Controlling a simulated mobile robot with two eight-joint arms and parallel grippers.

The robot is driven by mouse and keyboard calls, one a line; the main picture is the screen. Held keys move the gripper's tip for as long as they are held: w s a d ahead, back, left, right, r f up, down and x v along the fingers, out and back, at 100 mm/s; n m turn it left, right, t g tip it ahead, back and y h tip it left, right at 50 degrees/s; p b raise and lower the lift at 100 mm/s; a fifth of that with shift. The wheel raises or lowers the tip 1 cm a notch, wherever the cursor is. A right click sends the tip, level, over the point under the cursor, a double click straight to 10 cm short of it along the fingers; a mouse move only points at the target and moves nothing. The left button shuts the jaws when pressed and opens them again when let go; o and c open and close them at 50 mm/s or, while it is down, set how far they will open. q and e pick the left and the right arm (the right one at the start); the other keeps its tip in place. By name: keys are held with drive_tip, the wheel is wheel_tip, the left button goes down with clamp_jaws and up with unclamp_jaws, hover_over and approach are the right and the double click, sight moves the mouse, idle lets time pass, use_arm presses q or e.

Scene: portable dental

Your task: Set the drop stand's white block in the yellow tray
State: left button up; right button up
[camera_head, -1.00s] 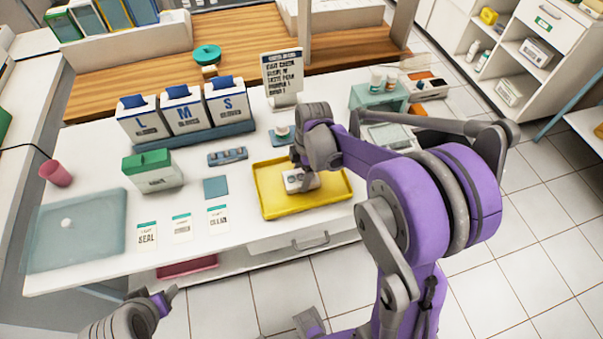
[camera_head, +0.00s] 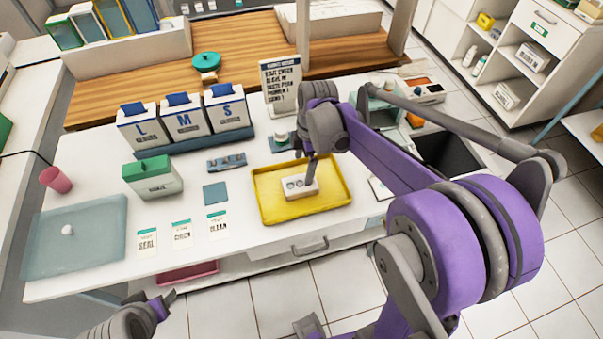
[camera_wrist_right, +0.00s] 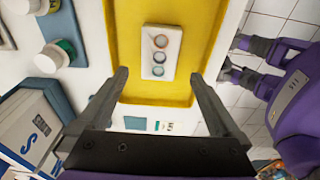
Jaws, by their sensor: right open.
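My right gripper (camera_head: 311,168) is above the tray near the block. In the right wrist view its two fingers (camera_wrist_right: 159,78) are apart with nothing between them, and the block sits beyond the tips. My left gripper (camera_head: 165,300) is at the lower left, off the table's front edge; its jaws are not clear.
A green-lidded box (camera_head: 154,177), a blue square (camera_head: 215,193) and label cards (camera_head: 182,234) lie to the left. A sign (camera_head: 281,84) stands behind. A dark opening (camera_head: 450,157) is at the right.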

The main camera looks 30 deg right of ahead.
drive_tip(key=s+a+m+t+h, duration=0.1)
drive_tip(key=s+a+m+t, duration=0.4)
drive_tip(key=s+m, duration=1)
drive_tip(key=a, duration=0.3)
drive_tip(key=shift+r, duration=0.35)
